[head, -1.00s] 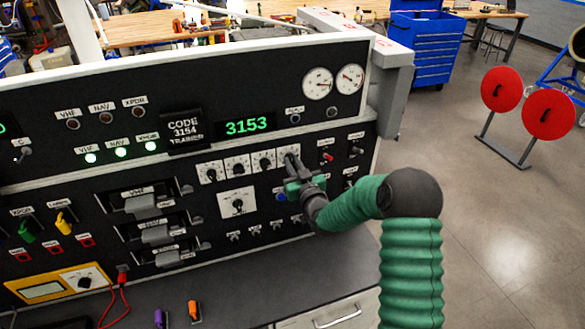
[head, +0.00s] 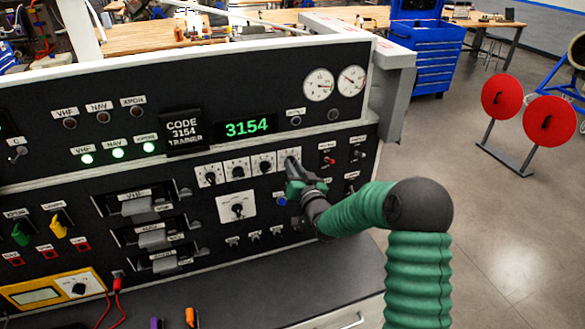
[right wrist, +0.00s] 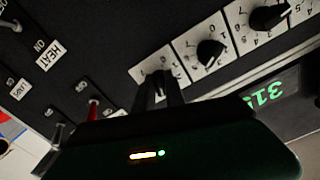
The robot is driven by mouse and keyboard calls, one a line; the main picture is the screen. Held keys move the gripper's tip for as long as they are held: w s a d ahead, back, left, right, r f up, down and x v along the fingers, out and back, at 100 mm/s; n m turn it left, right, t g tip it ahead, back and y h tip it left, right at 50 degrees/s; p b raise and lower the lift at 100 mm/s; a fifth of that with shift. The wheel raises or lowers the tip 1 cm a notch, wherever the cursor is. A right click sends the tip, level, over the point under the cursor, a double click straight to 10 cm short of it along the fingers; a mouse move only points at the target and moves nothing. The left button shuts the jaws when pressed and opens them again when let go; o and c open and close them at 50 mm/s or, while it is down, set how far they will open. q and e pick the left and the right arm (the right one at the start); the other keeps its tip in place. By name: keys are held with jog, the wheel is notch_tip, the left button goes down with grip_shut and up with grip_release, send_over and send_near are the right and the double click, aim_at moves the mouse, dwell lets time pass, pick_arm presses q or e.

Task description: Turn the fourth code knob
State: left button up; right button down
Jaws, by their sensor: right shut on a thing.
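The fourth code knob sits on the white plate (head: 288,158) at the right end of the knob row. My right gripper (head: 293,172) covers most of that knob and is shut on it. In the right wrist view, the jaws (right wrist: 160,88) close on the knob in front of its plate (right wrist: 142,74). The code placard (head: 184,130) also shows 3154. The other code knobs (head: 237,169) stand to the left, uncovered. My left gripper is out of view.
Toggle switches, one red (head: 329,160), stand just right of the knob. A larger knob plate (head: 236,207) lies below the row. Two round gauges (head: 334,84) are above. A yellow meter (head: 55,291) with red leads is at lower left.

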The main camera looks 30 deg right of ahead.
jog(key=shift+f, duration=0.1)
jog(key=c, duration=1.6)
grip_release()
jog(key=shift+o, duration=1)
jog(key=shift+s+d, duration=0.1)
jog(key=shift+s, duration=0.05)
jog(key=b+v, duration=0.4)
jog(key=v, duration=1.2)
jog(key=shift+s, duration=0.35)
